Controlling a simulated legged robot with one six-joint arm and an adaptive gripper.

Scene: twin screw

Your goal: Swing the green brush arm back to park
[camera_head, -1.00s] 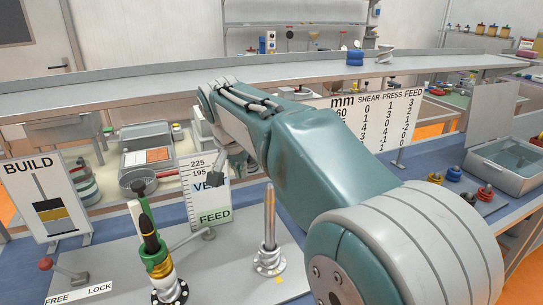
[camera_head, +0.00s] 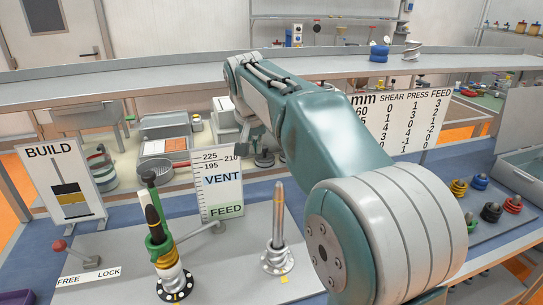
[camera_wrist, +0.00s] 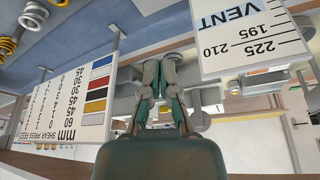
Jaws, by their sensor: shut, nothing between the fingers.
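The green brush arm (camera_head: 158,243) is at the left screw post, a green collar around it with a dark green upright handle (camera_head: 148,178) beside the black-tipped screw. It stands on a black and white round base (camera_head: 174,288). My gripper (camera_head: 264,155) hangs beyond the bench plate, right of the VENT/FEED sign and well apart from the brush arm. In the wrist view my gripper (camera_wrist: 166,70) has its fingers together, with nothing between them. The brush arm is not in the wrist view.
A bare grey post (camera_head: 278,235) stands right of the brush arm. A red-knobbed lever (camera_head: 59,246) lies by the FREE/LOCK label (camera_head: 88,278). The BUILD sign (camera_head: 62,182), VENT/FEED sign (camera_head: 218,185) and number board (camera_head: 405,125) stand upright. Plate room between the posts looks clear.

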